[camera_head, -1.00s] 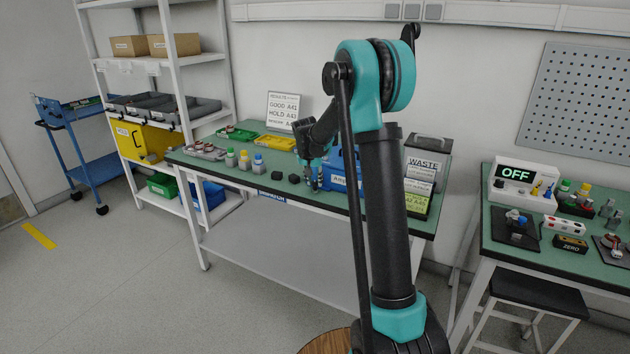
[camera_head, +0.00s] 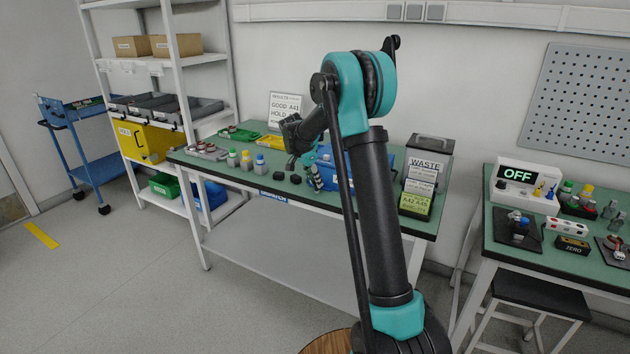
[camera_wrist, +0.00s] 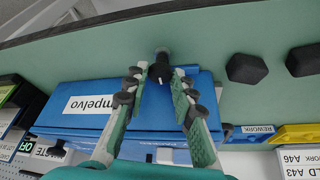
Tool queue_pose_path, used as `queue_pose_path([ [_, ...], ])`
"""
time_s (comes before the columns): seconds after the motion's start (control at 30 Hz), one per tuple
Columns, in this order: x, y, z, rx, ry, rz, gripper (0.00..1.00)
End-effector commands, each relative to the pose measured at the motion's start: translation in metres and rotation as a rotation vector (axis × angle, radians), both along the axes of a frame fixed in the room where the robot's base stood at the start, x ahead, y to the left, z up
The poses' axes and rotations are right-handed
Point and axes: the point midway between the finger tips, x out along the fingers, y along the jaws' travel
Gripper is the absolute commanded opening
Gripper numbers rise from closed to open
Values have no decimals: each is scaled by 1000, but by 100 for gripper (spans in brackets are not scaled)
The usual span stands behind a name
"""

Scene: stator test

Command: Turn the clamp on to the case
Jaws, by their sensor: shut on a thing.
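The blue case (camera_head: 378,162) stands on the green bench, partly hidden behind my arm. In the wrist view the blue case (camera_wrist: 90,92) carries a white label that reads in part "mpelvo". A small black knob-like part with a white mark, seemingly the clamp (camera_wrist: 160,70), is at the case's edge by the bench top. My gripper (camera_wrist: 159,76) has its two fingers on either side of this knob and is shut on it.
Several bottles (camera_head: 246,160) stand farther left. The waste box (camera_head: 424,160) and signs stand right of the case. A second bench at right holds a display (camera_head: 516,175) reading OFF.

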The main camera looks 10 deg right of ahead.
Motion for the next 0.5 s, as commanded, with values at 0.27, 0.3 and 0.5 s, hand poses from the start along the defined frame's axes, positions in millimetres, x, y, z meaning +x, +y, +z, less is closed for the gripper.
queue_pose_path([
  [0.27,0,0,0,0,0,-6,0],
  [0.3,0,0,0,0,0,-6,0],
  [0.5,0,0,0,0,0,-6,34],
])
